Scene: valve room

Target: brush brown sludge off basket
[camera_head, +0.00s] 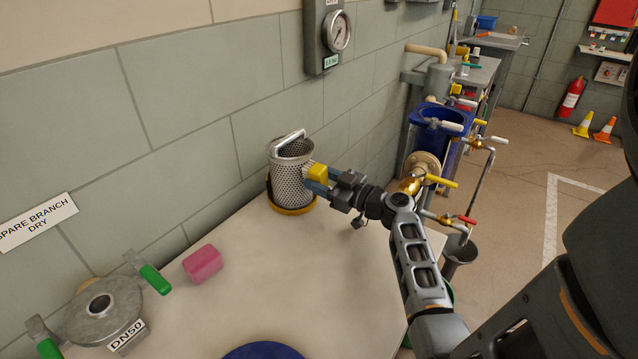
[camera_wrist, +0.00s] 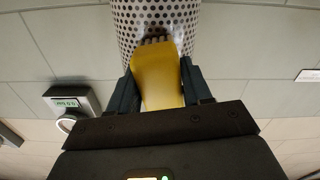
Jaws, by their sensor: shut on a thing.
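The basket (camera_head: 291,178) is a perforated metal cylinder with a handle across its top. It stands upright on a yellow round base (camera_head: 291,207) on the pale table, near the wall. My gripper (camera_head: 314,182) is beside its right side, shut on a yellow brush (camera_head: 318,172). In the wrist view the brush (camera_wrist: 158,75) sits between both fingers, and its bristles touch or nearly touch the perforated wall of the basket (camera_wrist: 150,22). A brownish patch shows on the wall around the bristles; how much sludge there is I cannot tell.
A pink block (camera_head: 203,264) lies on the table (camera_head: 235,305). A DN50 flanged fitting (camera_head: 103,312) with green handles is at the lower left, and a blue round thing (camera_head: 263,352) at the front edge. A gauge (camera_head: 338,32) hangs on the wall. Valves and pipes (camera_head: 424,165) stand right of the table.

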